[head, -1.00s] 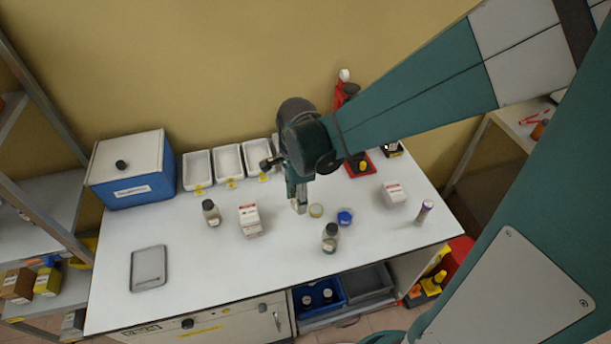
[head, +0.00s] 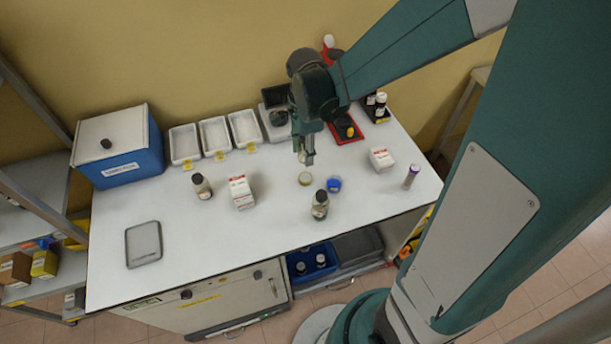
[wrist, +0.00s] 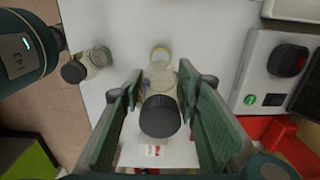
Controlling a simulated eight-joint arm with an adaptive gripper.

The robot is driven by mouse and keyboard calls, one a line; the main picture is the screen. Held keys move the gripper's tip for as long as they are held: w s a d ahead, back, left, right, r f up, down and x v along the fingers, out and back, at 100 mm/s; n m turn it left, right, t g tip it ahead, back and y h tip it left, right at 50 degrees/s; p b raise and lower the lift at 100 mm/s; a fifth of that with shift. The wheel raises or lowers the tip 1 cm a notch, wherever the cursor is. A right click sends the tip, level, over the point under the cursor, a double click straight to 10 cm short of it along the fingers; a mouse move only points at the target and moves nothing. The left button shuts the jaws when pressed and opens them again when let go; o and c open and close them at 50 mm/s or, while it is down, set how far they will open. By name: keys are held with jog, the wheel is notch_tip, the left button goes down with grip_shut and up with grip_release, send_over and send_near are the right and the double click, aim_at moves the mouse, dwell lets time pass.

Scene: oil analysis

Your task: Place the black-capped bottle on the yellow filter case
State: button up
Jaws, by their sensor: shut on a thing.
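In the wrist view, the black-capped bottle (wrist: 160,116) stands between my fingers, its dark cap toward the camera and its clear body beyond it. My gripper (head: 306,158) is shut on it. In the head view, the gripper hangs just behind the yellow filter case (head: 305,179), and the held bottle is mostly hidden by the fingers. The case is a small round yellowish disc on the white table; its rim also shows in the wrist view (wrist: 160,52), past the bottle. I cannot tell the exact height of the bottle above the table.
Another dark-capped bottle (head: 320,206) stands close in front of the case. A blue round case (head: 333,184) lies to its right. A third bottle (head: 202,187) and white box (head: 241,192) stand left. A scale (head: 276,122) and red tray (head: 349,130) are behind.

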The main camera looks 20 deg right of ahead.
jog(key=shift+f, duration=0.15)
send_over(305, 177)
jog(key=shift+d+f, duration=0.1)
jog(key=shift+f, duration=2.65)
jog(key=shift+f+b, duration=0.45)
jog(key=shift+f, duration=1.65)
jog(key=shift+f, duration=0.15)
jog(key=o, duration=0.9)
jog(key=shift+r, duration=0.2)
jog(key=shift+r+p, duration=0.55)
jog(key=shift+r, duration=5.4)
